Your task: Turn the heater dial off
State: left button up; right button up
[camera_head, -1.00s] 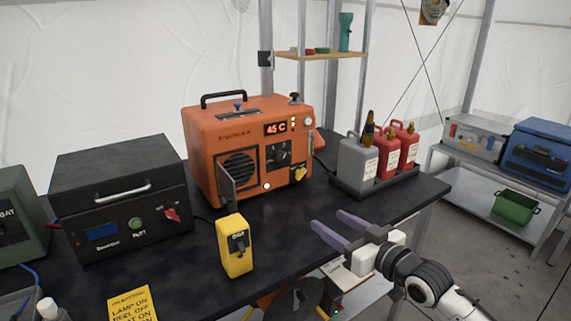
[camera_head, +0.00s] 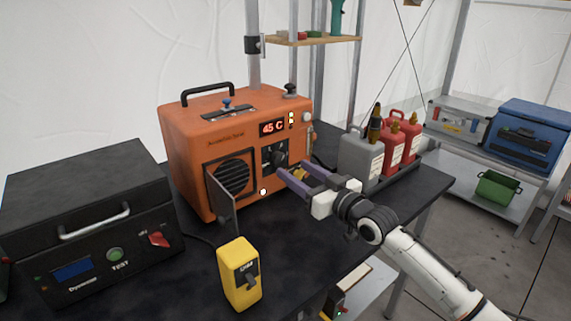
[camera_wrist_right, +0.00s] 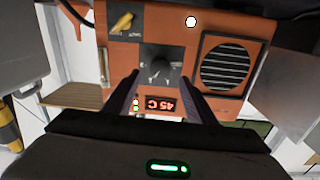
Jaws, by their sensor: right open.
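The orange heater (camera_head: 200,140) stands on the black table with its display reading 45 C. Its dark dial (camera_head: 279,157) sits on a black panel on the front, beside the round grille. My right gripper (camera_head: 291,172) is open, with its purple fingers just in front of the heater's front, close to the dial. In the right wrist view the dial (camera_wrist_right: 158,69) lies ahead, between and beyond the two fingertips (camera_wrist_right: 158,88). No contact with the dial is visible. A yellow knob (camera_wrist_right: 123,22) on the heater also shows there. My left gripper is not in view.
A yellow box with a switch (camera_head: 239,275) stands in front of the heater. A black box (camera_head: 90,220) is at the left. Grey and red canisters (camera_head: 360,160) stand right of my gripper. The heater's small door (camera_head: 220,204) hangs open.

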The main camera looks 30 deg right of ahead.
aim_at(281, 161)
jog(key=w, duration=0.4)
jog(key=shift+w+a, duration=0.1)
jog(key=shift+w, duration=0.35)
jog(key=c, duration=1.1)
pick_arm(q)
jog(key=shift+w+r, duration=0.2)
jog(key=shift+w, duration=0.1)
pick_arm(e)
jog(key=shift+o, duration=0.3)
